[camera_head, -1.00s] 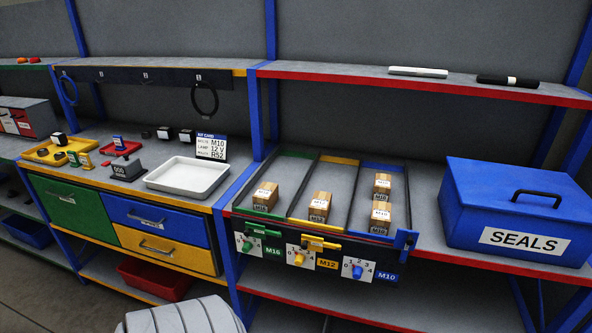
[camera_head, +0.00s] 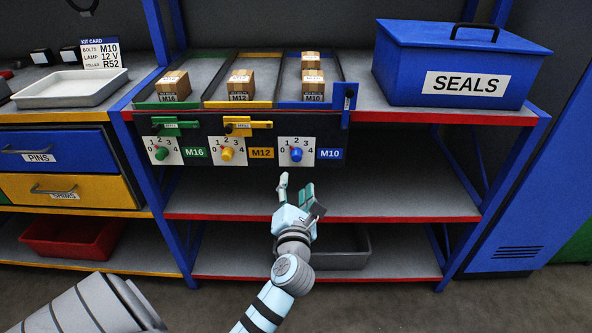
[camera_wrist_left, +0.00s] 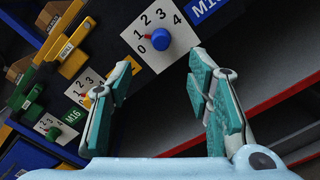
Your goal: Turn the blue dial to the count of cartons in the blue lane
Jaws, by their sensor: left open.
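The blue dial (camera_head: 296,155) sits on a white plate marked 0 to 4, beside the blue M10 label (camera_head: 329,154). In the wrist view the blue dial (camera_wrist_left: 160,39) has a red mark on its left side, toward the 0 and 1; the exact number is hard to tell. The blue lane (camera_head: 345,92) holds two visible cartons, a rear one (camera_head: 310,61) and a front one (camera_head: 312,86). My left gripper (camera_head: 296,186) is open and empty, just below and in front of the dial, apart from it. In the wrist view the dial shows beyond its fingertips (camera_wrist_left: 159,65).
The yellow dial (camera_head: 227,155) and green dial (camera_head: 162,154) are to the left, with yellow (camera_head: 248,124) and green (camera_head: 175,124) handles above. The red-edged shelf (camera_head: 400,215) lies below. A blue SEALS box (camera_head: 455,65) stands at right.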

